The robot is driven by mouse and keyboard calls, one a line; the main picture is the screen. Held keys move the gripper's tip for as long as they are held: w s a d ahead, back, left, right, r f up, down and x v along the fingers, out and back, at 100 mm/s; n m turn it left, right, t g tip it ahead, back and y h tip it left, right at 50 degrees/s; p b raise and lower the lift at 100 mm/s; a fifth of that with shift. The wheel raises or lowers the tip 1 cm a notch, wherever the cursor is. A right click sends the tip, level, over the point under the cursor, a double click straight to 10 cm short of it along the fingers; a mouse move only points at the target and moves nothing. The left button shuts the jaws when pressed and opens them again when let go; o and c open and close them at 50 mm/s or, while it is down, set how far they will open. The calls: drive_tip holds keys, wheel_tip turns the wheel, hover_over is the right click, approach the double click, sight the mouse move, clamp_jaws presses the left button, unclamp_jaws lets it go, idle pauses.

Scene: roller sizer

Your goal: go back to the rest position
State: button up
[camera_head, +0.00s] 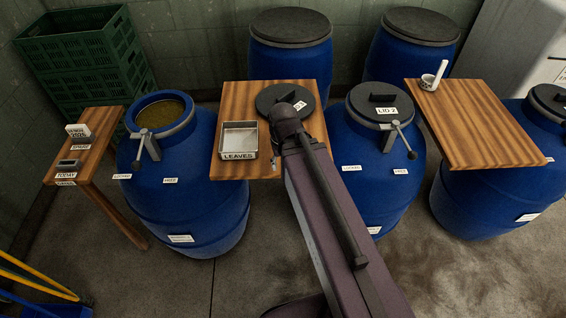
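My arm reaches up from the bottom of the head view, and its end (290,118) is over the wooden board between two blue barrels. The gripper fingers are hidden behind my own wrist, so I cannot see whether they are open or shut. A dark round lid (267,98), with a label partly covered, is on this board (229,103) just beyond and under the arm's end. I cannot tell whether my gripper touches the lid. A metal tray labelled LEAVES (239,138) stands left of the arm's end.
An open blue barrel (200,215) holds brownish contents at left. A closed barrel with LID 2 (362,103) is close right of my arm. Green crates (85,50) stand back left.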

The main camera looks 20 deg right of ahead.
drive_tip(key=shift+r, duration=0.1)
wheel_tip(320, 180, up, 2)
drive_tip(key=shift+r+p, duration=0.1)
drive_tip(key=shift+p, duration=1.05)
drive_tip(key=shift+d, duration=0.15)
